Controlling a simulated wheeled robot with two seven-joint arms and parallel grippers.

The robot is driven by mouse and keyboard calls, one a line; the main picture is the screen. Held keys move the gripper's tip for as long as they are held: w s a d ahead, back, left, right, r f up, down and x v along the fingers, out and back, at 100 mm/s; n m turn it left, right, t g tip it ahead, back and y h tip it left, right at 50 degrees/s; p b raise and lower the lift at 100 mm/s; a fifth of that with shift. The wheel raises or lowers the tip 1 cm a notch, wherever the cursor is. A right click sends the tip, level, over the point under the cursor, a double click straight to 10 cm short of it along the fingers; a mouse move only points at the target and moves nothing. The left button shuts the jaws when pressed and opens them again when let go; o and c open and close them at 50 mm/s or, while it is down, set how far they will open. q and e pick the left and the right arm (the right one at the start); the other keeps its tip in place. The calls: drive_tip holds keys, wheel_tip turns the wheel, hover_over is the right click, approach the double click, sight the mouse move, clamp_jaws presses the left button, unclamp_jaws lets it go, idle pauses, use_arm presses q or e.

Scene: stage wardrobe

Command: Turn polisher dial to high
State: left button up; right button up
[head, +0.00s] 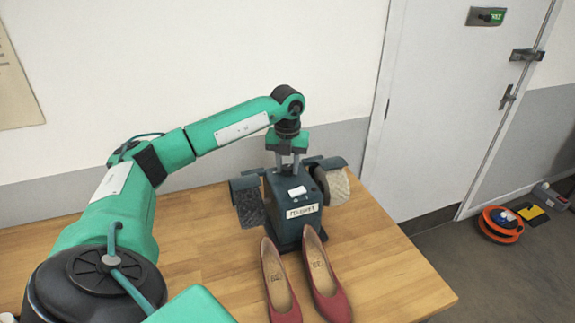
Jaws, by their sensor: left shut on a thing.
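The polisher (285,211) stands on the wooden table, a dark blue-grey machine with a label on its front and a buffing wheel on each side. The left wheel (249,206) is dark and the right wheel (338,186) is pale. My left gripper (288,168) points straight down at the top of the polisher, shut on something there. The dial itself cannot be made out; the fingers cover that spot. A small white piece (297,191) shows on the sloped face in front of the fingers. My right gripper is not in view.
A pair of red shoes (334,304) stands in front of the polisher on the table (394,267). The table is clear to the right. A grey door (447,100) is behind. An orange reel (500,224) lies on the floor at right.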

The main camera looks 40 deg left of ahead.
sight(287, 167)
use_arm(q)
drive_tip(key=o, duration=1)
drive_tip(key=shift+r+b, duration=0.75)
drive_tip(key=shift+r, duration=6.2)
drive_tip(key=shift+r, duration=0.1)
